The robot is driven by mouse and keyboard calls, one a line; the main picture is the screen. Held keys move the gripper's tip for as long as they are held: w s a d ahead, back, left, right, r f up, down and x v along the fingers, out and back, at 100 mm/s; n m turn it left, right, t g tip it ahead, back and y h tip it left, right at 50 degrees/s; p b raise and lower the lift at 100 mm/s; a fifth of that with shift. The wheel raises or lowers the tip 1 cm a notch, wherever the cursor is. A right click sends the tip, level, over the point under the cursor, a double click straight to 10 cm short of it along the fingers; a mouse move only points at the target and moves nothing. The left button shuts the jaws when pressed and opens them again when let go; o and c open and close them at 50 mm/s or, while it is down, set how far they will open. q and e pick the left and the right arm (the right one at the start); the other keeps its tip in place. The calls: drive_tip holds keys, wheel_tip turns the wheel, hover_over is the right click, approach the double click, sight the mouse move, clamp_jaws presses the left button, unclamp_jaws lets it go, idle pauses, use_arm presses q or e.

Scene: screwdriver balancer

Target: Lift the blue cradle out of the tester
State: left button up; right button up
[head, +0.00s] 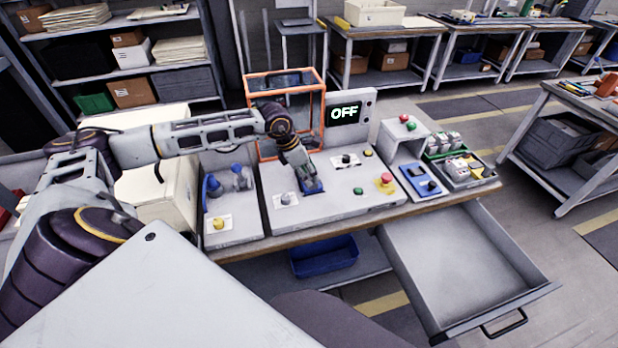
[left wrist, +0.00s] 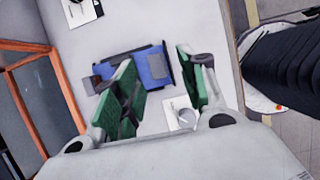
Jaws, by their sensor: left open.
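The blue cradle (head: 315,187) sits on the light grey panel of the tester (head: 330,205), partly hidden by my left gripper (head: 306,178) in the head view. In the left wrist view the cradle (left wrist: 150,66) shows as a blue block with a grey plate on top and a dark piece at its left end. My left gripper (left wrist: 158,65) is open, with its green-padded fingers on either side of the cradle's middle. I cannot tell whether the pads touch it. My right gripper is not in view.
An orange-framed guard (head: 285,73) stands behind the panel. A red emergency button (head: 386,180) and several knobs sit on it. An open, empty drawer (head: 455,255) juts out at the front right. A blue bin (head: 325,256) is below the bench. A parts tray (head: 465,172) stands right.

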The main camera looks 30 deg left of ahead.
use_arm(q)
drive_tip(key=shift+p+x, duration=0.4)
drive_tip(key=shift+x, duration=1.8)
drive_tip(key=shift+w+a, duration=0.1)
clamp_jaws()
drive_tip(key=shift+r, duration=0.1)
